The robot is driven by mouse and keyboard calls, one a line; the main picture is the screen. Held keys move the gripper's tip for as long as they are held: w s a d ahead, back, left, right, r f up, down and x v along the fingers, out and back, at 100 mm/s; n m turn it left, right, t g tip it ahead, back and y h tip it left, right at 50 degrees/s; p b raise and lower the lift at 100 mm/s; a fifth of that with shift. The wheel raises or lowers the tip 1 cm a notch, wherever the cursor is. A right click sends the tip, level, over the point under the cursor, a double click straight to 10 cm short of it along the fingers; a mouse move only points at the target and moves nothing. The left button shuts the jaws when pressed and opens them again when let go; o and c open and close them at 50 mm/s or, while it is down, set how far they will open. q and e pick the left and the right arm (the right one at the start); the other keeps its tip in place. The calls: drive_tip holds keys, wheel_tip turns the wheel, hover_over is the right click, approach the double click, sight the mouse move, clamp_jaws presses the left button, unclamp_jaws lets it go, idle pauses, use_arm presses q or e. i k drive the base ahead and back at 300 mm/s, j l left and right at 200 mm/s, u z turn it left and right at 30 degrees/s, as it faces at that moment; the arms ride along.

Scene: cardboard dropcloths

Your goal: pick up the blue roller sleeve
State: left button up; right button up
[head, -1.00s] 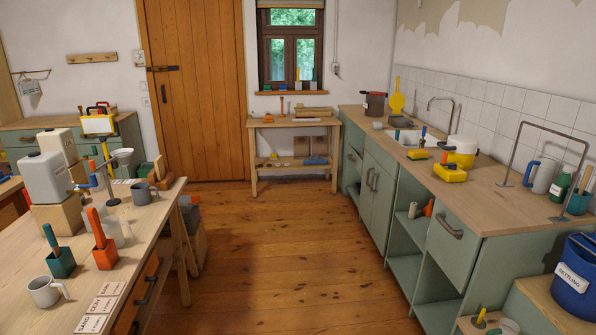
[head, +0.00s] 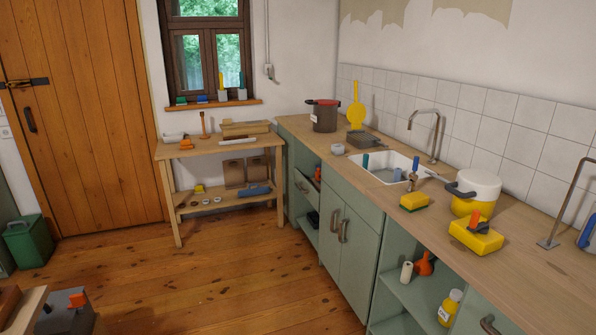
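Neither of my grippers shows in the head view. A small blue cylinder (head: 397,174) shows in the white sink (head: 376,177) in the right-hand counter; it looks like a roller sleeve, but it is small and partly hidden by the sink's front rim. A darker teal-blue cylinder (head: 365,161) stands upright at the sink's left side. A blue-topped tool (head: 415,166) stands by the sink's right end. A blue object (head: 257,189) lies on the small table's lower shelf; I cannot tell its exact kind.
The wooden counter (head: 520,262) runs along the right wall, with a tap (head: 436,135), a yellow sponge (head: 414,202), a yellow box (head: 476,236) and a white-and-yellow pot (head: 474,190). A small wooden table (head: 218,145) stands under the window. The plank floor (head: 220,270) between is clear.

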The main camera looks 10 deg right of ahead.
sight(397, 173)
drive_tip(key=i+z, duration=0.35)
drive_tip(key=i+j+z, duration=0.15)
drive_tip(key=i+z, duration=0.2)
drive_tip(key=i, duration=0.15)
drive_tip(key=i+j+z, duration=0.35)
drive_tip(key=i+j, duration=0.45)
drive_tip(key=i, duration=0.15)
